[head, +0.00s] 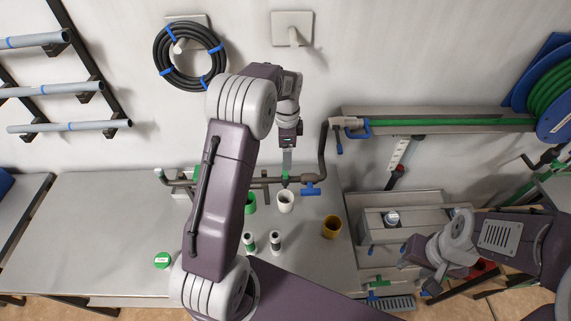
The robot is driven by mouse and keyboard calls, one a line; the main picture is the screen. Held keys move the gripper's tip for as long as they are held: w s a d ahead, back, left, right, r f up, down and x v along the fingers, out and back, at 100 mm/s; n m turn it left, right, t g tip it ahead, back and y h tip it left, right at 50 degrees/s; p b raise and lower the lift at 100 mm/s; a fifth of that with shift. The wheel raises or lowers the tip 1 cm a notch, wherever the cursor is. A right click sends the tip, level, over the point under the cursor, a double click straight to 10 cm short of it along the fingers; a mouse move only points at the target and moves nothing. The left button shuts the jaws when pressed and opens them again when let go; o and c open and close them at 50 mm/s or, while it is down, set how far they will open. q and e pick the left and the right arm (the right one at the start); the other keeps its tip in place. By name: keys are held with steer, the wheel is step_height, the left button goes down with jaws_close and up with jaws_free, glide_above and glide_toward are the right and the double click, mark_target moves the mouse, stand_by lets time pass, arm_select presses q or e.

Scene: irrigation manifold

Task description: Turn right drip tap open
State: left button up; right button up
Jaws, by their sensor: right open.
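The dark manifold pipe (258,181) runs along the back of the bench. A small green tap part (285,176) sits on it above a white cup (286,201), and a blue handle (311,189) is just to its right. I cannot tell for sure which is the right drip tap or how it is turned. My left gripper (287,160) points down directly above the green part; its fingers show edge-on, so I cannot tell their opening or any contact. My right gripper (414,277) is open and empty at lower right, away from the manifold. My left arm hides part of the pipe.
A grey shelf box (405,222) is at right. A black hose coil (190,56) hangs on the wall. The bench's left part is clear.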

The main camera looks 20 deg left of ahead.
arm_select(q)
steer(key=shift+r, duration=0.1)
steer(key=shift+a+f, duration=0.1)
steer(key=shift+f, duration=0.1)
step_height(320, 180, down, 8)
steer(key=p, duration=0.2)
steer(key=shift+f+p, duration=0.15)
steer(key=shift+p, duration=0.25)
steer(key=shift+a+f, duration=0.15)
steer(key=shift+f, duration=0.15)
steer(key=shift+s, duration=0.1)
steer(key=shift+c, duration=1.2)
steer(key=c, duration=1.1)
steer(key=shift+c, duration=0.2)
